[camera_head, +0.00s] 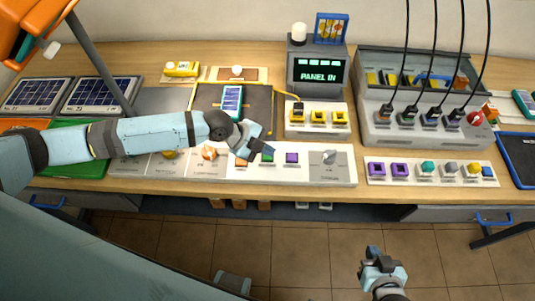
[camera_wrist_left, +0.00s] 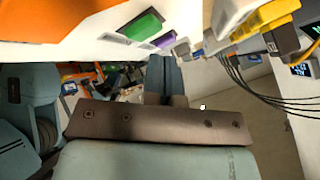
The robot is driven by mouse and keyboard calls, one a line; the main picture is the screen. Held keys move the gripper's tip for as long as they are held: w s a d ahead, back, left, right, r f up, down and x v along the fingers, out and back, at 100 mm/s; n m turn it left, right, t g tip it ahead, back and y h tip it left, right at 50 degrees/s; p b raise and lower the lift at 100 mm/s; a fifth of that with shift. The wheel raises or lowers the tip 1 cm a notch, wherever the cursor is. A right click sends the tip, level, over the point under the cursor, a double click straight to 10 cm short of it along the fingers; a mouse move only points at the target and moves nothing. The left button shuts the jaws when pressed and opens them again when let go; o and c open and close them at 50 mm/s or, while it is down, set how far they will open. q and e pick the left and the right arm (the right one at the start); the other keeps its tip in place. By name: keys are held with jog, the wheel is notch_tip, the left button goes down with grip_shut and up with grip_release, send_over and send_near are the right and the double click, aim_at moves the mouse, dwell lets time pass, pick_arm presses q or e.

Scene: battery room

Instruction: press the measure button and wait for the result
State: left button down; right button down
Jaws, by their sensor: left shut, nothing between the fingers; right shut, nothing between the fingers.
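A white control strip (camera_head: 320,172) along the table's front carries an orange, a green (camera_head: 268,157) and a purple button (camera_head: 292,158) and a grey knob. Their labels are too small to read, so I cannot tell which is the measure button. My left gripper (camera_head: 262,147) is shut and empty at the green button; contact cannot be told. The left wrist view shows the green button (camera_wrist_left: 143,24) and the shut fingers (camera_wrist_left: 166,76). The display (camera_head: 318,71) reads "PANEL IN". A small blue panel (camera_head: 232,101) lies on the dark plate (camera_head: 206,98). My right gripper (camera_head: 373,252) is shut and empty, low before the table.
A grey bin with black cables (camera_head: 404,132) stands at the right. A white strip of coloured connectors (camera_head: 432,173) lies before it. A block with yellow sockets (camera_head: 318,130) sits below the display. Two solar panels (camera_head: 98,94) lie at the left. Floor (camera_head: 300,240) before the table is clear.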

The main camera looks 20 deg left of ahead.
aim_at(267, 157)
pick_arm(q)
jog(key=shift+f+b, duration=0.4)
jog(key=shift+f, duration=0.2)
dwell(0.6)
jog(key=shift+f+b, duration=0.2)
jog(key=shift+b, duration=0.15)
jog(key=shift+r+p, duration=0.45)
jog(key=shift+r, duration=0.35)
jog(key=shift+r+p, duration=1.75)
jog(key=shift+r, duration=0.8)
